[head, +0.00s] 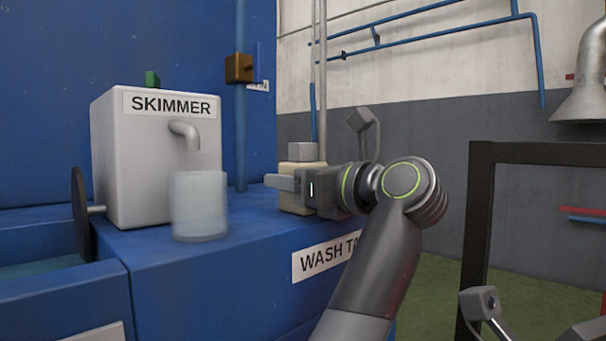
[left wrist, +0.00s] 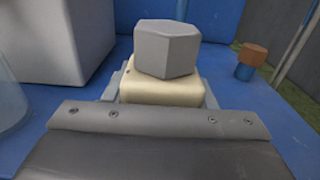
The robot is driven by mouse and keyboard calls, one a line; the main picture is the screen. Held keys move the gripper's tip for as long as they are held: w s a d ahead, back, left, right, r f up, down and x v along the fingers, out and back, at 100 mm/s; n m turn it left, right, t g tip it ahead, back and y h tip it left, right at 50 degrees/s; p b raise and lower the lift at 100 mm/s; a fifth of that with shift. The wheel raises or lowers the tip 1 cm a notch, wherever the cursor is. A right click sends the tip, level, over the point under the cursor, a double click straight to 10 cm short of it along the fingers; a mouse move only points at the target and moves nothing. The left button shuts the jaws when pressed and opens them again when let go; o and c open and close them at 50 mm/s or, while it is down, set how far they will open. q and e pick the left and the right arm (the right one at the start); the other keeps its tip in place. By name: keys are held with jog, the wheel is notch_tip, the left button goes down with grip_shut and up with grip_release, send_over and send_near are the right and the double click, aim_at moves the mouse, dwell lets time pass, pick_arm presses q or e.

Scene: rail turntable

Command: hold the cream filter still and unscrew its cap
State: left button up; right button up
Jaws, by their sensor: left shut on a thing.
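The cream filter (head: 300,167) stands upright on the blue wash table (head: 190,262). Its grey cap (head: 303,151) sits on top. My left gripper (head: 290,184) reaches in from the right side of the filter and is shut on its body, below the cap. In the left wrist view, the cream body (left wrist: 160,92) lies between the two grey fingers, and the many-sided cap (left wrist: 167,50) stands clear above them. The filter's lower part is partly hidden by the gripper. My right gripper is not in view.
The white skimmer box (head: 150,175) with a spout stands left on the table. A translucent cylinder (head: 199,208) stands before it. A blue pipe (head: 241,140) rises behind the table. A dark frame (head: 480,215) stands at right. The air above the cap is clear.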

pick_arm(q)
jog(key=o, duration=1.5)
jog(key=shift+c, duration=0.2)
jog(key=shift+r, duration=0.15)
notch_tip(320, 180, up, 9)
jog(key=shift+r, duration=0.3)
